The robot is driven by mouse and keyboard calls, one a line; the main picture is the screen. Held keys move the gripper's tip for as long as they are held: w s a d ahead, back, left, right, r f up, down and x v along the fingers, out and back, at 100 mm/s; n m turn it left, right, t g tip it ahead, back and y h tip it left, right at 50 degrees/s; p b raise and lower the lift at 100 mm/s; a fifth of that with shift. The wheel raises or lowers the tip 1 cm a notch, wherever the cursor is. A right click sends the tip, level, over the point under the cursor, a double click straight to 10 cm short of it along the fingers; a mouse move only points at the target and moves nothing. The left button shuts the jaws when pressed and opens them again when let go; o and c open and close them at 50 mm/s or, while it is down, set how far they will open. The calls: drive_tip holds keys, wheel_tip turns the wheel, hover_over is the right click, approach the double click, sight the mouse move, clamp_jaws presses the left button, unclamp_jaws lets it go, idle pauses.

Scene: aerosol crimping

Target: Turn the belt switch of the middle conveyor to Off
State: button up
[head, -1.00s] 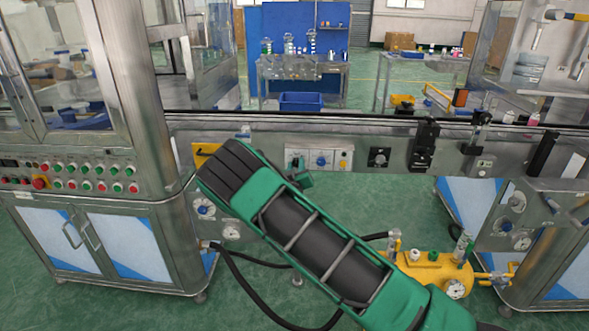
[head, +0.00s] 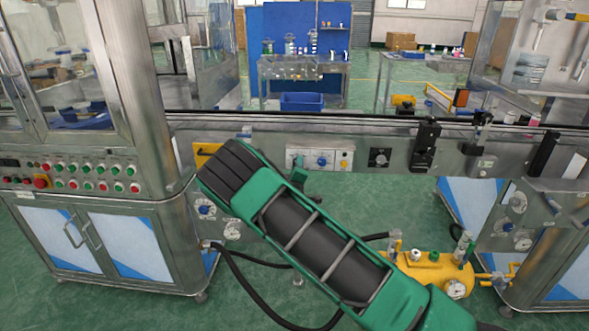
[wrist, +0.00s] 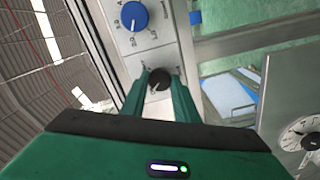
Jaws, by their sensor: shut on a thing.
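The middle conveyor's pale control panel (head: 334,153) is on the metal front below the belt, with a blue knob (head: 322,161) at its middle. In the wrist view a black knob (wrist: 159,75) with a pointer mark sits on the panel beside the blue knob (wrist: 134,15). My gripper (wrist: 157,85) is shut on the black knob, one green finger on each side. In the head view my gripper (head: 299,174) is at the panel's left part, and my wrist hides part of the area. The label by the black knob is too small to read.
A yellow tank (head: 437,272) with a gauge is below, with black hoses on the floor. A cabinet with buttons (head: 80,175) is at left.

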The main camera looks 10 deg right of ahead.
drive_tip(key=shift+a+f+n, duration=0.15)
drive_tip(key=shift+a+n, duration=0.25)
drive_tip(key=shift+n, duration=0.5)
drive_tip(key=o, duration=1.1)
drive_tip(key=shift+f, duration=0.1)
drive_tip(key=shift+c, duration=0.2)
drive_tip(key=shift+d, duration=0.15)
drive_tip(key=shift+s, duration=0.1)
drive_tip(key=v, duration=1)
drive_tip(key=shift+s, duration=0.25)
